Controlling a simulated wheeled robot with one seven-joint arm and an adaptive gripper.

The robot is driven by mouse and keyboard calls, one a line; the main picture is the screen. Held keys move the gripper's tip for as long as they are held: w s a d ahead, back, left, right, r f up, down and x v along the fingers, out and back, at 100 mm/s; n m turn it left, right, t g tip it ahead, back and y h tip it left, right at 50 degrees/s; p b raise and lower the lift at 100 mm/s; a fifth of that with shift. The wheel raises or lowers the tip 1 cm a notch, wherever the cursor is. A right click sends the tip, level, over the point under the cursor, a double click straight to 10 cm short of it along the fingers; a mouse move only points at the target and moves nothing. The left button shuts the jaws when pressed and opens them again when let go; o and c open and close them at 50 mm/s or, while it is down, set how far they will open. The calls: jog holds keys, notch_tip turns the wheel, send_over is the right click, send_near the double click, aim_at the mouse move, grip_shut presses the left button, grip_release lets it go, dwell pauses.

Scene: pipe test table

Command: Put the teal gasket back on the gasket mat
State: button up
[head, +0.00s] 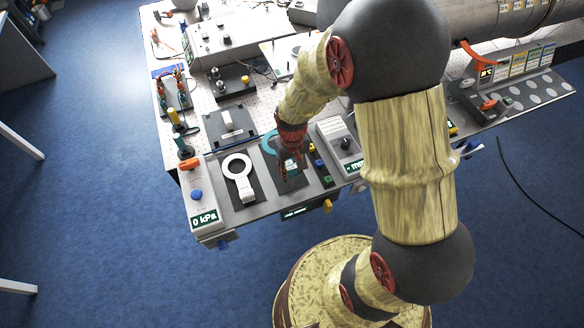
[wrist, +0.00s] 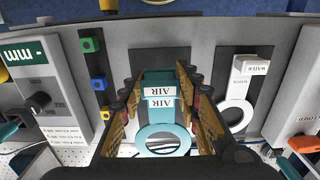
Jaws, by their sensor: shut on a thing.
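The teal gasket (wrist: 162,140) is a ring with a flat tab marked AIR. In the wrist view its tab lies between the fingers of my gripper (wrist: 160,88), which is shut on it. In the head view my gripper (head: 291,166) points down over a dark mat (head: 291,184), and part of the teal ring (head: 269,142) shows behind it. The mat also shows beyond the tab in the wrist view (wrist: 150,57). I cannot tell whether the gasket touches the mat; my fingers hide part of both.
A white gasket marked WATER (wrist: 238,112) lies on another dark mat beside it; it also shows in the head view (head: 239,177). A kPa gauge box (head: 202,203) stands left, and a meter box (head: 341,143) right. Small blue and yellow blocks (wrist: 96,80) sit close by.

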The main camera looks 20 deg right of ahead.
jog(key=shift+f+b, duration=1.75)
jog(key=shift+f, duration=1.5)
jog(key=o, duration=1.3)
notch_tip(320, 180, up, 12)
